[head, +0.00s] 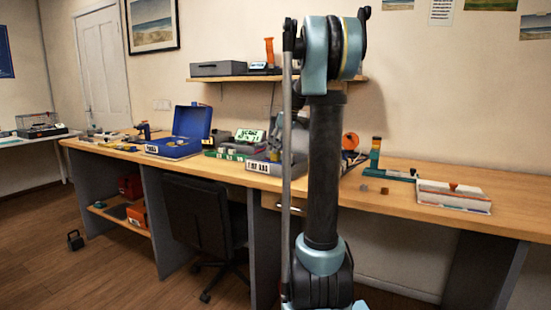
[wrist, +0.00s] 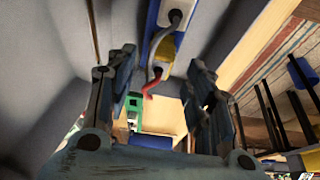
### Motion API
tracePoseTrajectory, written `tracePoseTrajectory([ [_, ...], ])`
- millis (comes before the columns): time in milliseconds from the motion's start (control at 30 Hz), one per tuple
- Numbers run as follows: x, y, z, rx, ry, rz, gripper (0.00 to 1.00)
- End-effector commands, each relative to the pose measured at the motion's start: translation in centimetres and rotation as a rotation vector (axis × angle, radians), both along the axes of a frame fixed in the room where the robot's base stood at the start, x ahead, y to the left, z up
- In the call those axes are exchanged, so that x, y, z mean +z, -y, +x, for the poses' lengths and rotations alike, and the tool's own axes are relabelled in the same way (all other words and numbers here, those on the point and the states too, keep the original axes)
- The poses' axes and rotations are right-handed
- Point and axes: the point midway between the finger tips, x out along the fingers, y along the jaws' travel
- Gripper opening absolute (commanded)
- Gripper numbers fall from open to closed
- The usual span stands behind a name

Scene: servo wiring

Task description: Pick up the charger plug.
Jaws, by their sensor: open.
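I cannot pick out the charger plug for certain in either view. In the wrist view my gripper (wrist: 163,64) is open, with a finger on each side and nothing held between them. Beyond the fingertips is a blue-edged pale strip (wrist: 176,16) with a grey cable (wrist: 157,45), a yellow part (wrist: 166,52) and a red piece (wrist: 152,86). How far these are from the fingers is unclear. In the head view my upright arm stands in front of the bench, and my gripper cannot be made out clearly there.
A long wooden workbench (head: 400,205) runs along the wall. It bears an open blue case (head: 190,130), a green bin (head: 228,152), a labelled grey box (head: 268,168) and a white-and-red box (head: 453,196). A shelf (head: 355,80) hangs above. A black chair (head: 195,215) stands under the bench.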

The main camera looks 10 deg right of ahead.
Motion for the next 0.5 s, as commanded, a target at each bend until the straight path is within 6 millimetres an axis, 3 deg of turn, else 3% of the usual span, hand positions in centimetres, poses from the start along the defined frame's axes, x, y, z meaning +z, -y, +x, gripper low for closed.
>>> tracePoseTrajectory([
  [200, -2.7, -0.7, 0.8, 0.001, 0.000, 0.000, 0.48],
  [500, -3.5, -1.0, 1.0, 0.001, 0.000, 0.000, 0.48],
])
